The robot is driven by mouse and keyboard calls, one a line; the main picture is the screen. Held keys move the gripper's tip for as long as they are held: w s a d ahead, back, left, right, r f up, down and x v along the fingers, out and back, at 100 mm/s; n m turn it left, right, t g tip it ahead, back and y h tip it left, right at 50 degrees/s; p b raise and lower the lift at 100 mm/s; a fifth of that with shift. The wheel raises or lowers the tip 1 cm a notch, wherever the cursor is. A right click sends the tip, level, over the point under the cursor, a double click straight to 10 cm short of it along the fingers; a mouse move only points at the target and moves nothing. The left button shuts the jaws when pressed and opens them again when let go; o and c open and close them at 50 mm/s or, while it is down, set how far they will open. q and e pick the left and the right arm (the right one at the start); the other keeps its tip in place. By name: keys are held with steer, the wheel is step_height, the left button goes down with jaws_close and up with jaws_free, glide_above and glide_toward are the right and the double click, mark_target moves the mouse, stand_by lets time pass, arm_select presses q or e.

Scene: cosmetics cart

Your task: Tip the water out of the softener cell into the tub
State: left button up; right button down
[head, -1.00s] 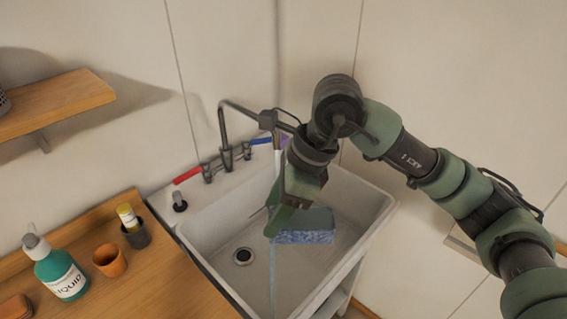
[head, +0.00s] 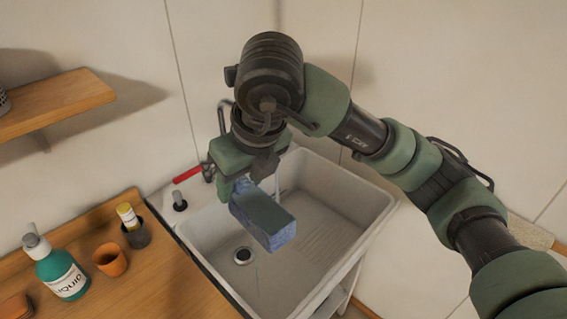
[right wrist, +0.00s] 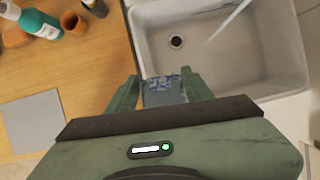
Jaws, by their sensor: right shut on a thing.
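My right gripper (head: 236,186) is shut on a blue block (head: 266,222) with a grey-green flat face and speckled blue sides. It looks like a sponge; I see no softener cell that I can name for sure. The block is held above the white tub (head: 335,270), turned with one end toward the camera and lower. It also shows between the fingers in the right wrist view (right wrist: 163,94). A thin stream of water (head: 278,184) falls into the tub behind the block. My left gripper is not in view.
The tap (head: 222,118) is mostly hidden behind my arm; its red handle (head: 187,175) shows. The drain (head: 243,256) is open to view. On the wooden counter (head: 185,280) stand a teal bottle (head: 62,272), an orange cup (head: 110,260) and a dark cup (head: 137,236).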

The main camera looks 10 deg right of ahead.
steer(key=shift+w, duration=0.1)
steer(key=shift+w+d+r+g+y+p, duration=0.1)
steer(key=shift+w+d+g+y+p, duration=0.15)
steer(key=shift+w+y, duration=0.3)
steer(key=shift+w+d+r+g+y+p, duration=0.15)
steer(key=shift+w+g+y+p, duration=0.15)
steer(key=shift+w, duration=0.3)
steer(key=shift+w+d+m+g+y, duration=0.2)
steer(key=shift+d+y, duration=0.2)
steer(key=shift+y, duration=0.1)
steer(key=shift+w+d+m+g+y, duration=0.15)
steer(key=shift+w+d+m+y, duration=0.05)
steer(key=shift+d+y, duration=0.25)
steer(key=shift+w+d+r+y, duration=0.1)
steer(key=shift+w+d+y, duration=0.1)
steer(key=shift+d+y, duration=0.15)
steer(key=shift+w+d+r+m+g+y, duration=0.1)
steer(key=shift+w+d+m+g+y, duration=0.3)
steer(key=shift+d+g+y, duration=0.55)
stand_by(0.3)
steer(key=shift+w+d+r+y+b, duration=0.15)
steer(key=shift+y+b, duration=0.25)
steer(key=shift+y, duration=0.7)
stand_by(0.6)
